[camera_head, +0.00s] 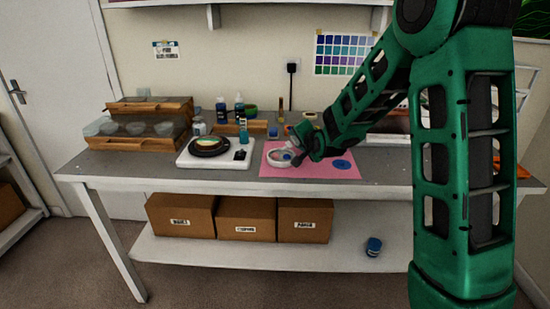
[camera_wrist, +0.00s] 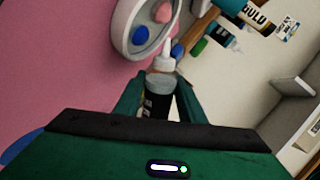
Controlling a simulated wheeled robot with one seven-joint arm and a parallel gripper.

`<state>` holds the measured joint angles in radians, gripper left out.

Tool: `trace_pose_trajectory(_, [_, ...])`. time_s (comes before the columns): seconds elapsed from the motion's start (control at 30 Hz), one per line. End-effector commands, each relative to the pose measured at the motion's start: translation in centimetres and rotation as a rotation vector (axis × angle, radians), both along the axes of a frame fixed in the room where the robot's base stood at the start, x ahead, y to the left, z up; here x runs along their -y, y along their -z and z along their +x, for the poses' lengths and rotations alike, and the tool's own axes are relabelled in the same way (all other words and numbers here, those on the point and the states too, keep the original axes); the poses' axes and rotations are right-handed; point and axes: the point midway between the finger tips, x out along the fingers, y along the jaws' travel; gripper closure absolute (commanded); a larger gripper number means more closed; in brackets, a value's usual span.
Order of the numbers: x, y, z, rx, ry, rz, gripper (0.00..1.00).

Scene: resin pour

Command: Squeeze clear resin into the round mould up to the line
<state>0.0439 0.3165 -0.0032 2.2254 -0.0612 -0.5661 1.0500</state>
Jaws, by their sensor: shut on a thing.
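A round white mould (camera_wrist: 121,24) with a raised rim lies on the pink mat (camera_wrist: 60,70); a blue piece (camera_wrist: 140,34) and a pink piece (camera_wrist: 162,12) show inside its rim. The mould also shows in the head view (camera_head: 272,158). My gripper (camera_wrist: 158,95) is shut on a clear bottle (camera_wrist: 162,84) with a dark label and a pale pointed nozzle. The nozzle points toward the mould, its tip close to the near rim in the wrist view; I cannot tell its height above it. The resin level and the line cannot be made out.
A white scale (camera_head: 190,160) with a dark round dish stands left of the mat. A wooden clear-sided case (camera_head: 125,143) is at the far left. Small bottles (camera_head: 221,110) stand behind. A blue disc (camera_head: 342,164) lies on the mat's right.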

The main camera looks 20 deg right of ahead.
Motion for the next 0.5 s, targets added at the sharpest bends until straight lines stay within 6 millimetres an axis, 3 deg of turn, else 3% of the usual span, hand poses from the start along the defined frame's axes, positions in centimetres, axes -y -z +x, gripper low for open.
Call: trace_pose_trajectory(0.5, [0.0,-2.7,0.1,0.004,0.000,-0.001,0.74])
